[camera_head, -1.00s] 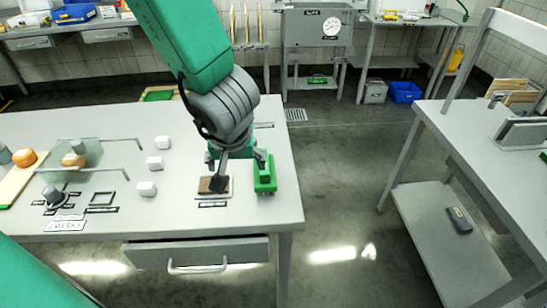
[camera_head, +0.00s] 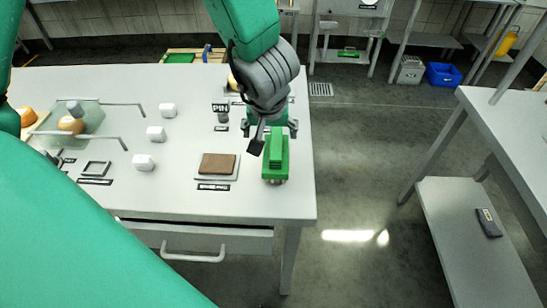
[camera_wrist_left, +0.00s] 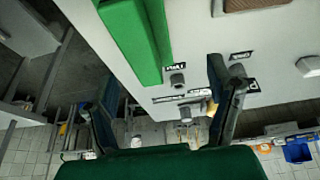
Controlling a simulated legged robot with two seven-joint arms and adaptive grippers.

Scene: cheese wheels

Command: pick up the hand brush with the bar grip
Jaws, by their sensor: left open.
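The hand brush (camera_head: 275,158) is green with a raised bar along its top. It stands near the right edge of the table (camera_head: 110,190). In the head view my left gripper (camera_head: 274,132) is at the brush's far end, with its fingers spread. Whether it touches the brush I cannot tell. In the left wrist view a long green block, which appears to be the brush (camera_wrist_left: 136,38), lies beyond the open fingers (camera_wrist_left: 165,98), with nothing between the tips. My right gripper is not in view.
A brown block on a labelled plate (camera_head: 202,176) sits left of the brush.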

